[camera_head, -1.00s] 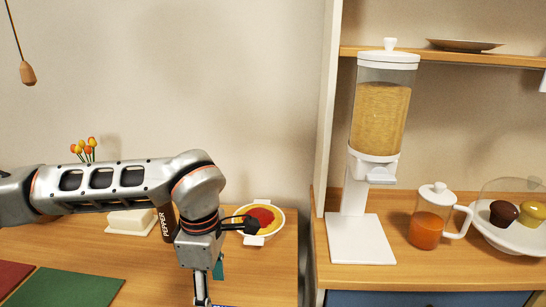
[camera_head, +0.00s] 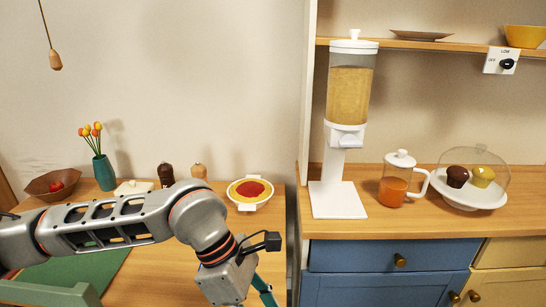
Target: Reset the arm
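My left arm (camera_head: 110,222) reaches in from the left over the dining table and bends down at its wrist (camera_head: 225,278). A black part (camera_head: 265,242) sticks out to the right of this wrist. The bottom edge of the view cuts the wrist off, so the fingers of my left gripper are hidden. A teal strip (camera_head: 265,290) shows beside the wrist; I cannot tell what it belongs to. My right arm and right gripper are not in view.
The table (camera_head: 165,270) bears a fruit bowl (camera_head: 52,186), tulip vase (camera_head: 103,172), butter dish (camera_head: 133,188), two mills (camera_head: 166,175) and a pasta dish (camera_head: 250,192). On the right counter (camera_head: 440,228) stand a cereal dispenser (camera_head: 338,195), juice jug (camera_head: 393,190) and muffin stand (camera_head: 468,203).

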